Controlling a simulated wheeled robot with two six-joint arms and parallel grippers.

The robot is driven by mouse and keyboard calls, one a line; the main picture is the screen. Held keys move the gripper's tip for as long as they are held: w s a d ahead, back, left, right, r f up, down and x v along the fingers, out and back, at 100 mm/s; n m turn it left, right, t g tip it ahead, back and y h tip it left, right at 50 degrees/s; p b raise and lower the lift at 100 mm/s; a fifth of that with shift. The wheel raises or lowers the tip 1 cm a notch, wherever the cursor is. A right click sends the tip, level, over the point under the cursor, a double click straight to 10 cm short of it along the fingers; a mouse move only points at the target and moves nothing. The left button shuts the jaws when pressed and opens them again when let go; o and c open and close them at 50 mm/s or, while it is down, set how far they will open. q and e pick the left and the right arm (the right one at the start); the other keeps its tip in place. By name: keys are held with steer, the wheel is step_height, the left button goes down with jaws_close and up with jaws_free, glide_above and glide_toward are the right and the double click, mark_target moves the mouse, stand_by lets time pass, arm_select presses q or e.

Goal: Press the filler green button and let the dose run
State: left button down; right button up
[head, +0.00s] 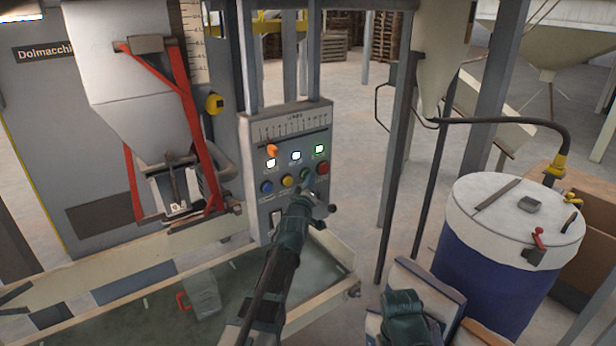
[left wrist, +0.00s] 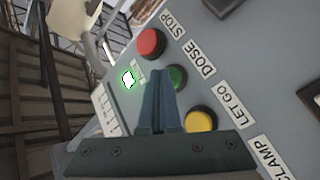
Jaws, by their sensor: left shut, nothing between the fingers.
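The filler's control panel (head: 291,125) has a row of blue, yellow, green and red buttons. The green button (head: 304,174) is partly behind my left gripper (head: 310,192) in the head view. In the left wrist view the green button (left wrist: 178,78) sits by the label DOSE, between the red button (left wrist: 151,43) and the yellow button (left wrist: 200,119). My left gripper (left wrist: 159,75) is shut and empty, its tips over the near edge of the green button. I cannot tell whether they touch it.
A lit green lamp (head: 319,150) and two white lamps are above the buttons. The filling spout (head: 180,195) with red straps hangs at left. A tray (head: 335,255) lies below the panel. A blue drum with a white lid (head: 515,215) stands at right.

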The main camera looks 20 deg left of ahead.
arm_select(q)
steer(key=shift+s+d, duration=0.6)
steer(key=shift+d, duration=0.15)
steer(key=s+d, duration=0.3)
steer(key=d, duration=0.1)
steer(key=shift+s+d, duration=0.35)
stand_by(0.5)
